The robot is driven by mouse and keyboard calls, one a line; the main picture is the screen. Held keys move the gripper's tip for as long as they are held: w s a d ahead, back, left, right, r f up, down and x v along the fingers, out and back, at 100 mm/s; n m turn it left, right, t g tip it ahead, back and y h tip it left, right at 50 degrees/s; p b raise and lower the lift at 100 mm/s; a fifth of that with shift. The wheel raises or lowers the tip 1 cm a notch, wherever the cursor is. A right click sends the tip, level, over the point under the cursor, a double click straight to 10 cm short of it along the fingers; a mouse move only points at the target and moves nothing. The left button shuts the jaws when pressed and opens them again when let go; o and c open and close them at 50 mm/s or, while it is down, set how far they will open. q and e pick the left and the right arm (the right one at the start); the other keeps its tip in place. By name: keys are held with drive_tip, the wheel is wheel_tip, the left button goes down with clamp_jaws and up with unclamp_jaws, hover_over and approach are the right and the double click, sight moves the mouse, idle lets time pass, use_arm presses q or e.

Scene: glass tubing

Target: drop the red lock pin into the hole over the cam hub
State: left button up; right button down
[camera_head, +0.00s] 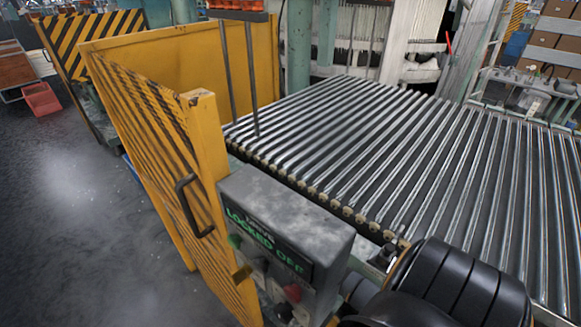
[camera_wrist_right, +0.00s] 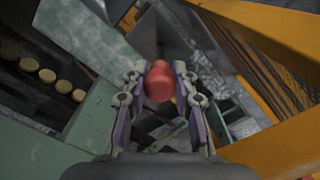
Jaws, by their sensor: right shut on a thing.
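The red lock pin (camera_wrist_right: 158,84) shows in the right wrist view as a rounded red head between the fingertips of my right gripper (camera_wrist_right: 160,70). The gripper is shut on it. The pin's lower part is hidden or too dark to make out. In the head view my black right arm comes in at the bottom right, and its gripper is hidden. I cannot pick out the cam hub or the hole in either view. My left gripper is in neither view.
A grey box (camera_head: 290,215) marked "LOCKED OFF" has a red knob (camera_head: 292,292) on its front. A yellow gate (camera_head: 150,150) with a black handle (camera_head: 188,205) stands left of it. A roller conveyor (camera_head: 350,140) fills the right. Open floor (camera_head: 80,220) lies at left.

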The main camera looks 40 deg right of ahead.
idle(0.4)
drive_tip(key=shift+p, duration=0.5)
idle(0.3)
drive_tip(key=shift+p, duration=0.45)
idle(0.3)
drive_tip(key=shift+r+p, duration=0.1)
drive_tip(key=shift+p, duration=0.35)
drive_tip(key=shift+f+b, duration=0.3)
drive_tip(key=shift+f, duration=0.2)
